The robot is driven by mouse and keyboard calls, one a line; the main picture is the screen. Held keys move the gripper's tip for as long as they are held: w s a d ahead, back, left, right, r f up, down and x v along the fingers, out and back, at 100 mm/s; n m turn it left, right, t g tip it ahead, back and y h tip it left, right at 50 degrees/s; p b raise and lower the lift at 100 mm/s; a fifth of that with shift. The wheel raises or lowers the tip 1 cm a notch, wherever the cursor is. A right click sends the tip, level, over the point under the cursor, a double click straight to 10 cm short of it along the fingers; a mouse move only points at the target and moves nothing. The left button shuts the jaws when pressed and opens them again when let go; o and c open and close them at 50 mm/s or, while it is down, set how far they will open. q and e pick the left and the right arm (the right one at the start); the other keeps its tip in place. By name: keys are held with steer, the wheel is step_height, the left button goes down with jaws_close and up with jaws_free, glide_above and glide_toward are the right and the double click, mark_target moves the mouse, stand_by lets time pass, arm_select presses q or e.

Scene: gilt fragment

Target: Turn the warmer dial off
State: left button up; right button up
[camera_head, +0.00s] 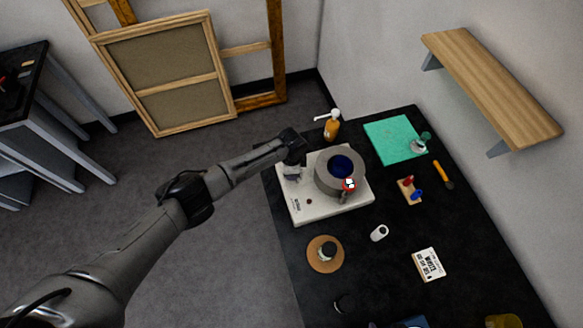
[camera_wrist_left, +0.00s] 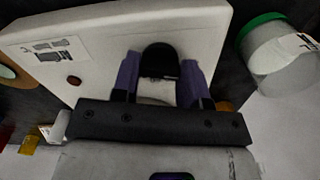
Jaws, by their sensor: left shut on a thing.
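My left gripper (camera_head: 293,172) is at the warmer's left edge. In the left wrist view the warmer (camera_wrist_left: 105,50) fills the upper left, with a label and a small red button or light. The black dial (camera_wrist_left: 159,60) sits between the two fingers of my left gripper (camera_wrist_left: 160,77), which is shut on it. The dial's pointer and setting cannot be read. My right gripper is not in view.
An amber pump bottle (camera_head: 331,128) stands behind the warmer. A green mat (camera_head: 390,138), a small rack with red and blue items (camera_head: 409,190), a round cork mat (camera_head: 318,262) and a white label card (camera_head: 429,264) lie on the table. A wooden shelf (camera_head: 490,85) is on the wall.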

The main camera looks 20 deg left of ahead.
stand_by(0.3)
arm_select(q)
steer(key=o, duration=0.9)
steer(key=shift+r, duration=0.15)
step_height(320, 180, up, 14)
steer(key=shift+f+p, duration=0.2)
steer(key=shift+p, duration=0.1)
stand_by(0.4)
steer(key=shift+n, duration=0.3)
